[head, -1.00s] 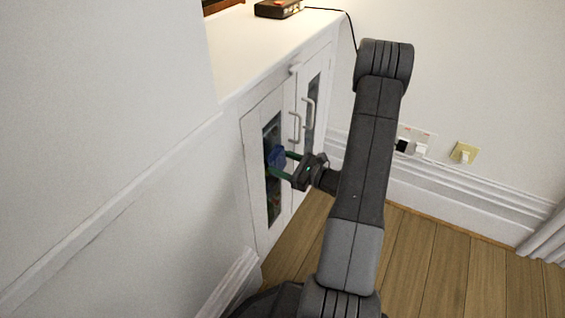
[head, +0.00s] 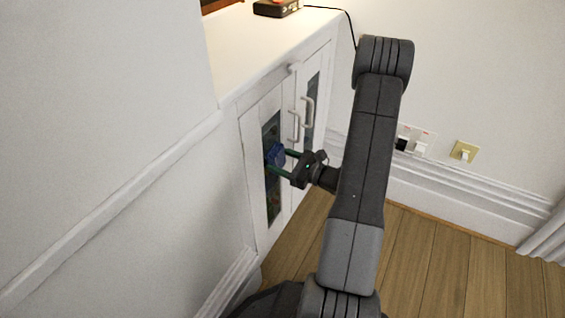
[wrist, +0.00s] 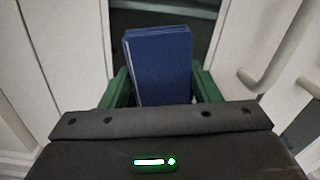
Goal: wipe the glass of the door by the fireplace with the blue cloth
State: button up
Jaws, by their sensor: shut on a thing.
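The blue cloth (wrist: 160,62) is a folded block between the green fingers of my gripper (wrist: 158,88) in the wrist view. My gripper is shut on it. In the head view the cloth (head: 275,154) is at the glass (head: 272,200) of the near white cabinet door (head: 254,190), with my gripper (head: 280,163) reaching in from the right. The cloth is at about the middle height of the narrow dark glass panel and hides part of it. Whether it touches the glass is hard to tell.
A second glass door (head: 312,95) stands beyond, and two handles (head: 295,125) stick out near the cloth. A dark box (head: 277,8) with a cord sits on the cabinet top (head: 265,50). A white wall (head: 100,120) is at left. Wooden floor (head: 440,250) is open at right.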

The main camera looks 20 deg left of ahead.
aim_at(281, 167)
jog(key=shift+d+r+p, duration=0.15)
jog(key=shift+r+p, duration=2.8)
jog(key=shift+r, duration=1.75)
jog(key=shift+f, duration=0.15)
jog(key=shift+a+f+b, duration=0.2)
jog(key=shift+f+b, duration=1.3)
jog(key=shift+f, duration=0.05)
jog(key=shift+f+b, duration=3.45)
jog(key=shift+f, duration=1.1)
jog(key=s+d, duration=0.1)
jog(key=d, duration=0.8)
jog(key=shift+s, duration=0.1)
